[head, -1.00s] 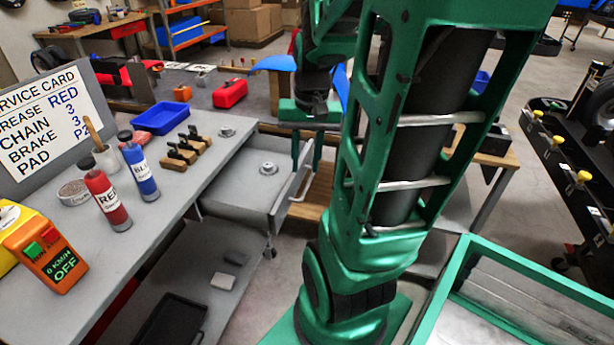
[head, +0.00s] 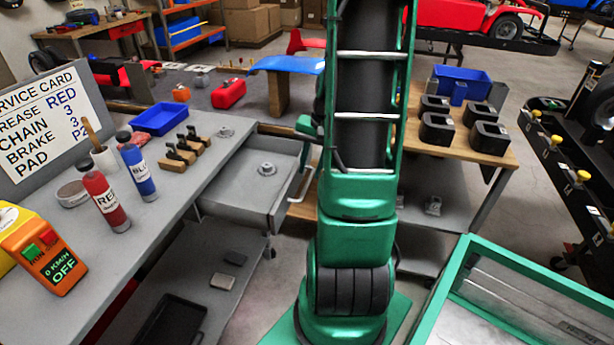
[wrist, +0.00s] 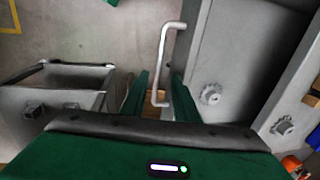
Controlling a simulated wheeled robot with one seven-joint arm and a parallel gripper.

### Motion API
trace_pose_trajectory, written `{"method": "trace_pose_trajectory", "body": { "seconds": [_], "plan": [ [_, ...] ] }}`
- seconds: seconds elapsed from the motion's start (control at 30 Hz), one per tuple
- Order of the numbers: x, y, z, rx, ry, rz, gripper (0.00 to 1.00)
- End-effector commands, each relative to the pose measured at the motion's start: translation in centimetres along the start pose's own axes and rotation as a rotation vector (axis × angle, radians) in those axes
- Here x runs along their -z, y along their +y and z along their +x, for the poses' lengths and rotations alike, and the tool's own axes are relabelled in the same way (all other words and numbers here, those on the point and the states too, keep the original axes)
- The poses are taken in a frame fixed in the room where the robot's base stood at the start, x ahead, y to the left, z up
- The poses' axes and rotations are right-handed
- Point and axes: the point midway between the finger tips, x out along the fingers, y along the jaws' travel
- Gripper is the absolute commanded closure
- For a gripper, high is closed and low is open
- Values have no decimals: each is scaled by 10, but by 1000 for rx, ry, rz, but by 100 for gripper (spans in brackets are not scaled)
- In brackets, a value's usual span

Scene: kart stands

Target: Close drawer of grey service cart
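The grey service cart (head: 203,160) stands on the left with its drawer (head: 232,189) pulled out. The drawer holds a round metal part (head: 267,169). Its silver handle (head: 301,187) is on the drawer's right-hand front. In the wrist view the handle (wrist: 164,58) runs between the two green fingers of my gripper (wrist: 159,98), with gaps visible on both sides. The gripper is open, and the drawer (wrist: 238,55) lies to the right of it. In the head view my arm hides most of the gripper.
On the cart top are a red bottle (head: 105,203), a blue bottle (head: 139,170), a blue bin (head: 159,118) and an orange device (head: 45,250). A wooden-topped bench (head: 412,145) with several black holders stands behind my arm. A green-framed cart (head: 462,262) is at the lower right.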

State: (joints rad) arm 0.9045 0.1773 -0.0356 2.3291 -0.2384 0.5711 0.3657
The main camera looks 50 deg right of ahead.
Motion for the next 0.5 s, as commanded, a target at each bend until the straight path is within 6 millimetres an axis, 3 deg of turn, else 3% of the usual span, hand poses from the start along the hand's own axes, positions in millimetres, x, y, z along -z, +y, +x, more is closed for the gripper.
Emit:
{"method": "trace_pose_trajectory", "body": {
  "seconds": [0.2, 0.5],
  "plan": [
    [-1, 0, 29, 0, -2, 0, 72],
    [0, 0, 39, 0, 0, 0, 72]
  ]
}}
